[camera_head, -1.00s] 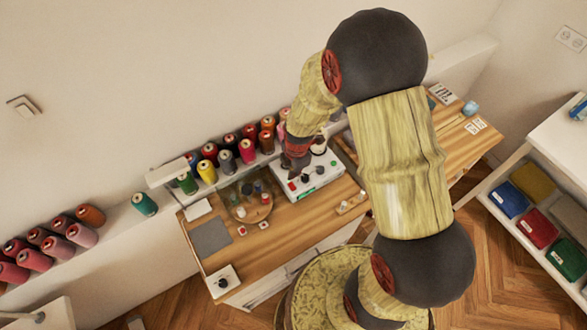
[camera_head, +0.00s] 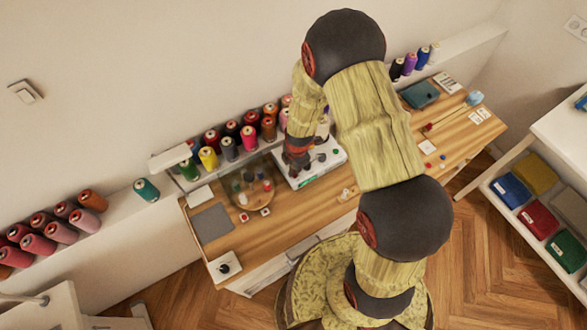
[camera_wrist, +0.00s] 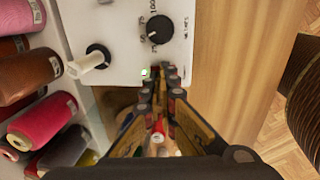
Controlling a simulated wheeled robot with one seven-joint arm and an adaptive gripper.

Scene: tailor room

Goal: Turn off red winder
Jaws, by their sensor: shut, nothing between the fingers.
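The winder is a white box (camera_head: 325,165) on the wooden table, in front of the row of thread cones. In the wrist view its white panel (camera_wrist: 120,28) carries a black dial (camera_wrist: 158,29) with a printed scale and a white spindle on a black ring (camera_wrist: 92,60). A small green light (camera_wrist: 145,73) glows at the panel's near edge. My gripper (camera_wrist: 165,76) is shut and empty, its tips at that edge beside the light. Whether they touch the panel I cannot tell. No red switch shows clearly; the fingers hide part of the edge.
Thread cones (camera_head: 208,157) line the shelf behind the table. A round wooden tray (camera_head: 243,200) with small spools stands left of the winder. A small white box with a black knob (camera_head: 224,267) is at the table's left end.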

